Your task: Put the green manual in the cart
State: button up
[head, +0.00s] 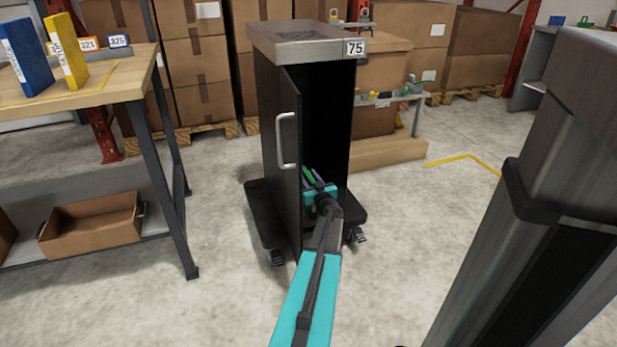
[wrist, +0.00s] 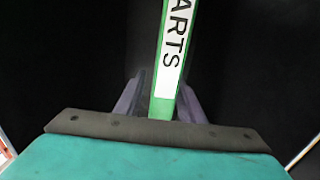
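The green manual (wrist: 157,110) stands upright in the wrist view, with a white spine label reading "ARTS". My gripper (wrist: 158,105) has a finger on each side of its lower part and looks shut on it. In the head view my gripper (head: 314,178) reaches into the lower part of the black cart (head: 279,140), and a sliver of the green manual (head: 307,174) shows between the fingers. The cart has a grey top, a "75" tag and an open door with a handle. The manual's base and any contact with the cart floor are hidden.
A workbench (head: 120,92) at left holds a blue manual (head: 27,57) and a yellow manual (head: 66,52), with a cardboard bin (head: 93,218) on its lower shelf. Stacked boxes (head: 190,62) stand behind. A dark grey column fills the right side. Floor around the cart is clear.

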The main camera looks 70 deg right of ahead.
jog(key=shift+r, duration=0.1)
jog(key=shift+s+a+r, duration=0.1)
jog(key=shift+s+a, duration=0.25)
jog(key=p+v, duration=0.3)
jog(key=v, duration=0.8)
jog(key=shift+p, duration=0.4)
dwell(0.4)
